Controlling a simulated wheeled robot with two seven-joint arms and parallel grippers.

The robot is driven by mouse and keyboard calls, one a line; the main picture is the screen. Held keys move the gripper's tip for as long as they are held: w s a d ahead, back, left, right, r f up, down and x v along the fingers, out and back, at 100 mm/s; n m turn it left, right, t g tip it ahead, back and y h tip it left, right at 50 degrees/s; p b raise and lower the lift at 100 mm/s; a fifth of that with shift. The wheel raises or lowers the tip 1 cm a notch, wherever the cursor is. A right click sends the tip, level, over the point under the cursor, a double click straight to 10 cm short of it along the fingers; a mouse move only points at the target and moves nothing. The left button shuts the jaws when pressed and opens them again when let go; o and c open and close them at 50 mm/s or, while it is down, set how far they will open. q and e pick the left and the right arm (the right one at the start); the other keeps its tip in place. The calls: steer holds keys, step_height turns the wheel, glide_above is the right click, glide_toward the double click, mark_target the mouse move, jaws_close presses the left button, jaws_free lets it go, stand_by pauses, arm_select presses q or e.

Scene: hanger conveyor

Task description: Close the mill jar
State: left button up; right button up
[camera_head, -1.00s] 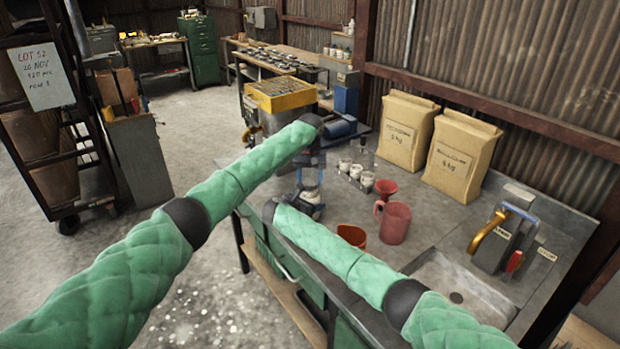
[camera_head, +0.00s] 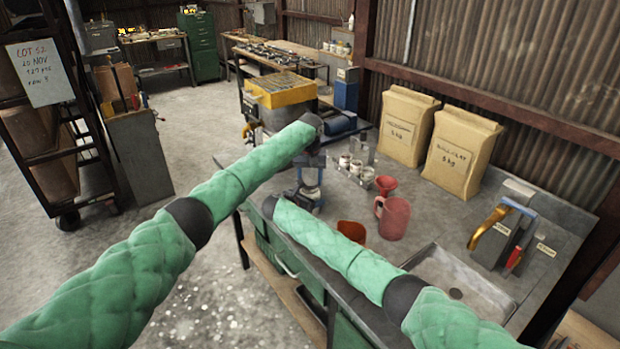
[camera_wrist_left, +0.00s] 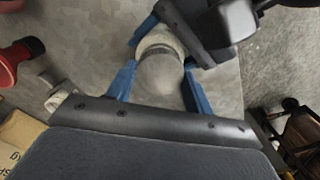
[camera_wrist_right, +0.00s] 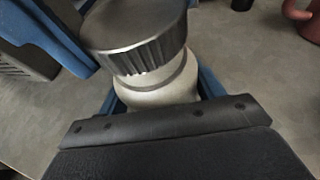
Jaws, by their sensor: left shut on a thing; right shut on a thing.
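The white mill jar (camera_wrist_right: 165,92) stands between the blue fingers of my right gripper (camera_head: 306,198), which is shut on its body. A grey ribbed lid (camera_wrist_right: 140,38) sits at the jar's mouth in the right wrist view. The jar's neck shows below it, and I cannot tell whether it is fully seated. My left gripper (camera_head: 311,164) is above the right one and shut on the lid; its blue fingers flank the smooth grey lid top (camera_wrist_left: 160,75) in the left wrist view. In the head view the arms and grippers hide most of the jar.
A red funnel (camera_head: 385,186), a pink jug (camera_head: 393,219) and an orange container (camera_head: 351,231) stand right of the grippers. Several small white jars (camera_head: 356,169) stand behind. Two paper sacks (camera_head: 460,153) are at the wall. A sink (camera_head: 455,290) is at the front right.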

arm_select(q)
steer(key=shift+f, duration=0.45)
